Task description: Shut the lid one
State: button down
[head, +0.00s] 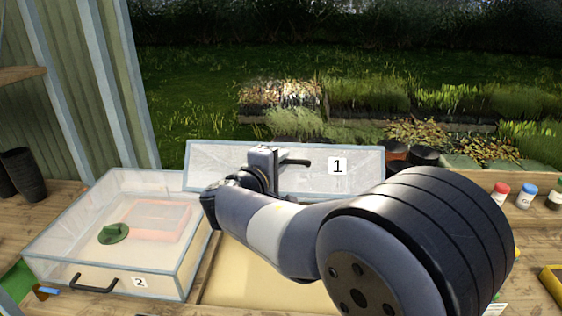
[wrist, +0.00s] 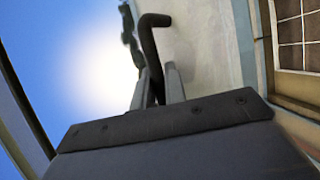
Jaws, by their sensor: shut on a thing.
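Lid one (head: 230,164), a clear framed panel labelled "1", stands raised and tilted up at the back of its box in the head view. My gripper (head: 276,163) is at the lid's black handle (head: 296,162). In the wrist view my gripper (wrist: 158,82) is shut on the handle, and the dark handle bar (wrist: 149,38) runs up from between the fingers. The box under lid one (head: 250,283) is open at the front, with a pale floor showing. My arm hides much of this box and part of the lid.
A second box with a shut clear lid labelled "2" (head: 60,232) stands at left, with a green object (head: 113,233) on or under its lid. Dark pots (head: 22,172) stand at far left. Red-capped (head: 500,193) and blue-capped (head: 526,196) bottles and a yellow tray (head: 552,286) are at right.

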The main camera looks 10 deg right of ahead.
jog(key=s+a+f+m+t+h+b, duration=0.1)
jog(key=s+a+f+t+h+b, duration=0.1)
jog(key=s+f+b, duration=0.5)
jog(key=s+a+f+m+t+h+b, duration=0.2)
jog(key=s+f+b, duration=0.5)
jog(key=f+b, duration=1.3)
jog(key=b, duration=1.3)
jog(key=shift+s+a+h+b, duration=0.2)
jog(key=shift+a+h+b, duration=0.1)
jog(key=shift+a+b, duration=0.1)
jog(key=c, duration=1.7)
grip_release()
jog(key=shift+c, duration=0.2)
jog(key=v, duration=1.1)
jog(key=shift+p, duration=0.45)
